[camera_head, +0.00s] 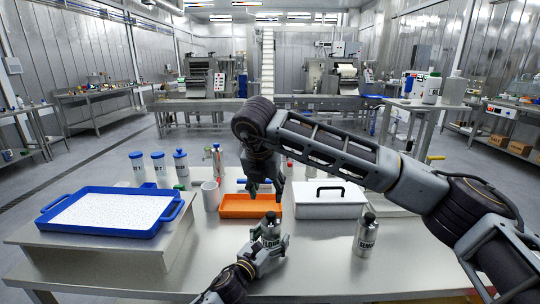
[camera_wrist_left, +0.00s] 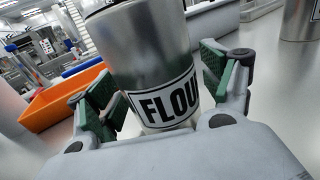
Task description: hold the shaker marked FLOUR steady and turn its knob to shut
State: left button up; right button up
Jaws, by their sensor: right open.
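The steel shaker marked FLOUR (camera_head: 271,228) stands upright near the front middle of the table. In the left wrist view the FLOUR shaker (camera_wrist_left: 155,60) fills the space between the green finger pads, its label facing the camera.
A second steel shaker (camera_head: 366,236) with a different label stands to the right. An orange tray (camera_head: 236,206) and a white lidded box (camera_head: 328,207) lie behind.

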pick_arm(q)
jog(key=shift+s+a, duration=0.1)
jog(key=shift+s, duration=0.05)
jog(key=shift+v, duration=5.8)
jog(key=shift+s+a, duration=0.1)
jog(key=shift+s, duration=0.05)
